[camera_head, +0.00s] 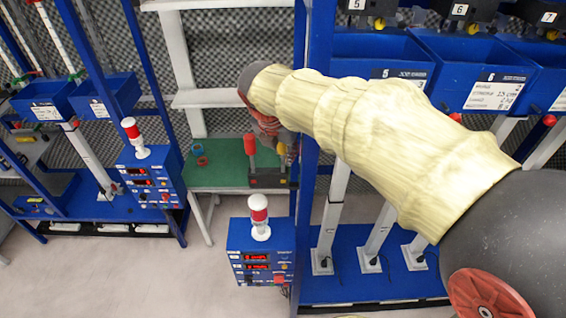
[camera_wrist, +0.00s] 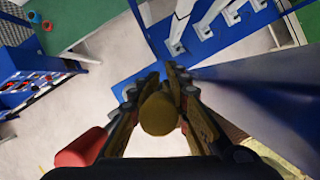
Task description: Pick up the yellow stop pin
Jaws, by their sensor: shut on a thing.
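The yellow stop pin (camera_wrist: 158,114) shows its round end in the wrist view, between the two fingers of my gripper (camera_wrist: 161,80). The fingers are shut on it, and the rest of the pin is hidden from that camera. In the head view my gripper (camera_head: 288,152) points down at the right end of the green table, beside a blue post. It is small and partly hidden by the arm there, so the pin cannot be made out clearly.
The green table (camera_head: 215,178) holds a dark box (camera_head: 268,181) with a red-topped post (camera_head: 250,144), plus small rings (camera_head: 201,160) at left. A blue control box (camera_head: 262,262) with a beacon stands in front. Blue bins (camera_head: 380,55) hang at right. Grey floor at front left is clear.

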